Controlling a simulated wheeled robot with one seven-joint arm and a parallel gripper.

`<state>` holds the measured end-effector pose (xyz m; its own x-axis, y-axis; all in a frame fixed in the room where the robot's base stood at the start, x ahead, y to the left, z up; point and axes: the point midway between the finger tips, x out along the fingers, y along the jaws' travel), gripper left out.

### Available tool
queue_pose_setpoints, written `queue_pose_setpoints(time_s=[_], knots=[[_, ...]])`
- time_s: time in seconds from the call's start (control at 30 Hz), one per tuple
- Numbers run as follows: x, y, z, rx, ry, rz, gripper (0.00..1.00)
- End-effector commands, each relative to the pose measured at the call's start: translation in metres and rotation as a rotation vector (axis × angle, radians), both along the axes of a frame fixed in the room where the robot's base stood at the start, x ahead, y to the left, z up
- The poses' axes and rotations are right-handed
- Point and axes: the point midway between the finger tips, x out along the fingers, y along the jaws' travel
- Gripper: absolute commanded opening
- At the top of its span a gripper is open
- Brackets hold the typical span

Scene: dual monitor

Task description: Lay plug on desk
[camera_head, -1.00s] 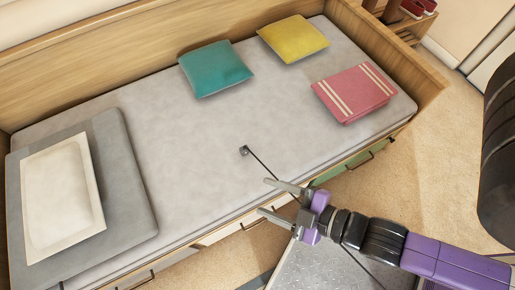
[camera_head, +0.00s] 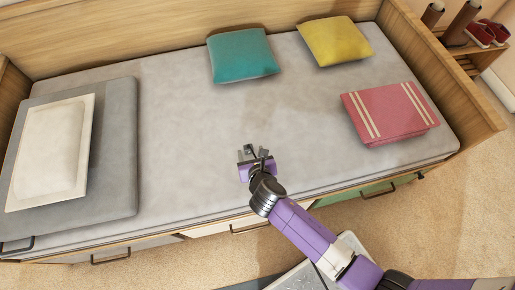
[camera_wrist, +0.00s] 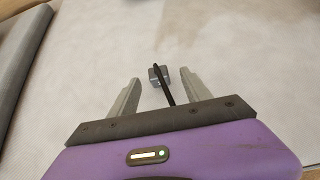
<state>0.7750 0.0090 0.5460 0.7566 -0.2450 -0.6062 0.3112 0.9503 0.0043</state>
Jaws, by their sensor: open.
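The plug (camera_head: 262,151) is a small dark grey block with a black cable, lying on the grey mattress of the bed. It also shows in the wrist view (camera_wrist: 154,74), just beyond and between my fingertips. Its cable (camera_wrist: 166,90) runs back toward my gripper's palm. My gripper (camera_head: 252,155) is open over the mattress, with one finger on each side of the plug's line; it also shows in the wrist view (camera_wrist: 160,82). The fingers do not visibly touch the plug. No desk is in view.
The mattress (camera_head: 180,130) is bare around the plug. A teal pillow (camera_head: 242,55), a yellow pillow (camera_head: 335,41) and a folded pink blanket (camera_head: 390,112) lie farther off. A white pillow (camera_head: 50,150) lies at left. Wooden boards (camera_head: 445,75) edge the bed.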

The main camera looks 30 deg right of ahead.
Motion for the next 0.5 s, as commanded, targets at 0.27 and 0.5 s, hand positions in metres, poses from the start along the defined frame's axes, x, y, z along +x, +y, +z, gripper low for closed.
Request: queue_pose_setpoints(time_s=[0.27,0.5], knots=[[0.021,-0.007,-0.016,-0.007,0.001,0.002,0.56],[0.048,-0.012,-0.035,-0.007,0.000,0.001,0.56]])
